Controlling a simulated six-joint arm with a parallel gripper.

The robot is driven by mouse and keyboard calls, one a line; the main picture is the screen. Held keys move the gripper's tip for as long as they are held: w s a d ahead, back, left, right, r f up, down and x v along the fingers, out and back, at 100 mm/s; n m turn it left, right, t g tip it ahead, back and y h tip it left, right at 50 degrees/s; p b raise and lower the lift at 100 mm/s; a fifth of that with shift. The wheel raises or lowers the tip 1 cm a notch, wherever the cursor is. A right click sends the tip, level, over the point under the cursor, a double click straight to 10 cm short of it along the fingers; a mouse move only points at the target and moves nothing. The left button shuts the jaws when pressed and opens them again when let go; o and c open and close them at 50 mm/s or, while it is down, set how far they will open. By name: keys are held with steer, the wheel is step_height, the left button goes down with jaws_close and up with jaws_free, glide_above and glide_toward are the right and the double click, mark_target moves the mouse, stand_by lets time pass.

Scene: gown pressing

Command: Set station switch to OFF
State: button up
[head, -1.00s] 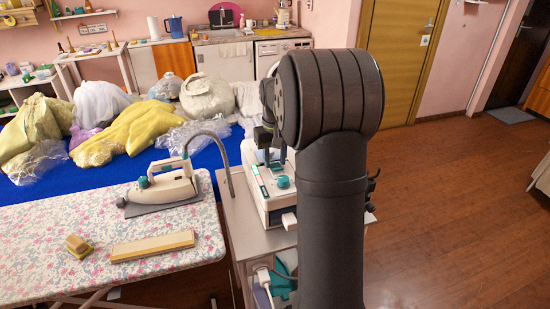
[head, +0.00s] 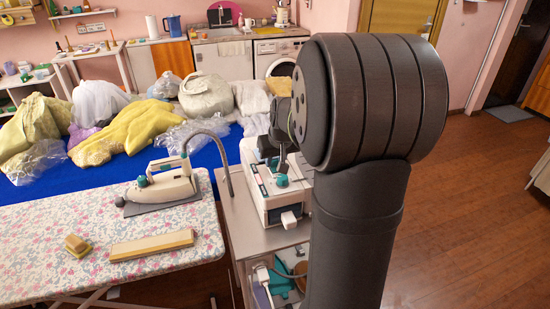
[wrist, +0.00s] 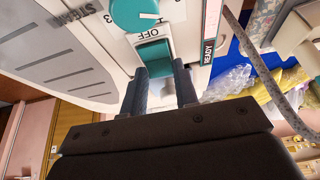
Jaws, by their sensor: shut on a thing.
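The steam station (head: 265,207) is a white box on a small stand beside the ironing board. In the wrist view its white panel (wrist: 75,50) carries a teal knob (wrist: 135,14) and a green rocker switch (wrist: 153,54) with the word OFF printed at one end. My gripper (wrist: 158,68) has one dark finger on each side of the switch and is shut on it. Which way the rocker is tipped I cannot tell. In the head view my gripper (head: 281,172) is small and dark over the station's top, and the switch is hidden.
An iron (head: 160,190) rests on the flowered ironing board (head: 60,235), near a wooden block (head: 152,245) and a small brush (head: 77,246). A grey hose (head: 222,150) arches beside the station. Bagged garments lie on a blue surface (head: 205,155) behind. Open floor lies right.

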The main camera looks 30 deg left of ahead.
stand_by(0.3)
steer(key=o, duration=1)
steer(key=shift+r, duration=0.15)
steer(key=v, duration=1.7)
steer(key=shift+s+d, duration=0.15)
steer(key=shift+s, duration=0.05)
steer(key=x, duration=1.7)
steer(key=shift+w, duration=0.2)
